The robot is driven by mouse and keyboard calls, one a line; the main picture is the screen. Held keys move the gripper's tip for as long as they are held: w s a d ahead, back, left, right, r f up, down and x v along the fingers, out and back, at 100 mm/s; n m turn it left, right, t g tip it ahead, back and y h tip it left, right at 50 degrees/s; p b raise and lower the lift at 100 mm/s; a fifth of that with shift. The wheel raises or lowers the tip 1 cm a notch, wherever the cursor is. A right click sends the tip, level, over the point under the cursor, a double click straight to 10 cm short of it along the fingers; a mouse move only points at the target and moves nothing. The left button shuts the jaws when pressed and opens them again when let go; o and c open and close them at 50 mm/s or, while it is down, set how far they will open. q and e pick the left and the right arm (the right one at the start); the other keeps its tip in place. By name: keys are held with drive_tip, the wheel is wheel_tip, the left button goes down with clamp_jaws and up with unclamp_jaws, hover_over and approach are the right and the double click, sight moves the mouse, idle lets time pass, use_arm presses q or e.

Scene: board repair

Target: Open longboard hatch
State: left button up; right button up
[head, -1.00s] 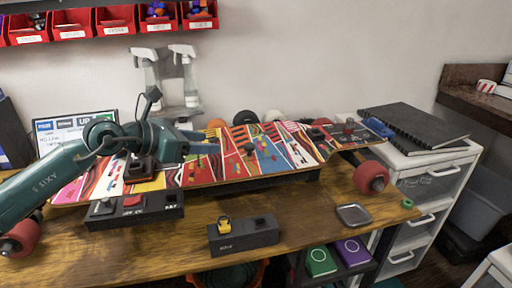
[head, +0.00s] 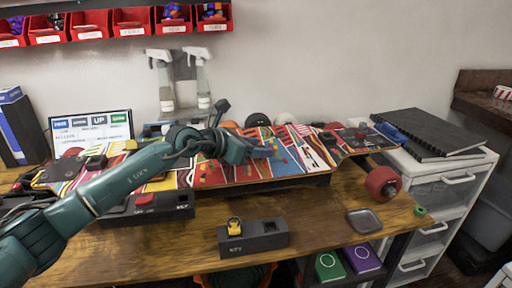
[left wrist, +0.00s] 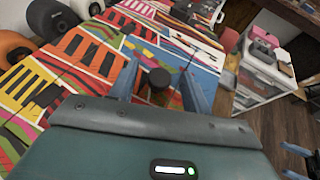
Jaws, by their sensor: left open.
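The longboard (head: 305,150), with bright patterned graphics and red wheels, lies across the workbench. My left gripper (head: 262,151) is over the middle of its deck, with the arm reaching in from the left. In the left wrist view the gripper (left wrist: 160,88) is open, its two blue fingers pointing down at the deck. The hatch outline is not clear, and no raised panel shows.
A black box with a yellow part (head: 252,239) and a small grey tray (head: 364,221) are at the bench front. Spray bottles (head: 161,82) and a screen (head: 92,130) stand behind. A black notebook (head: 430,134) lies on white drawers. Blue shapes at the wrist view's right edge are unclear.

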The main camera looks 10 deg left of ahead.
use_arm(q)
drive_tip(key=shift+c, duration=0.2)
clamp_jaws()
drive_tip(key=shift+r, duration=0.1)
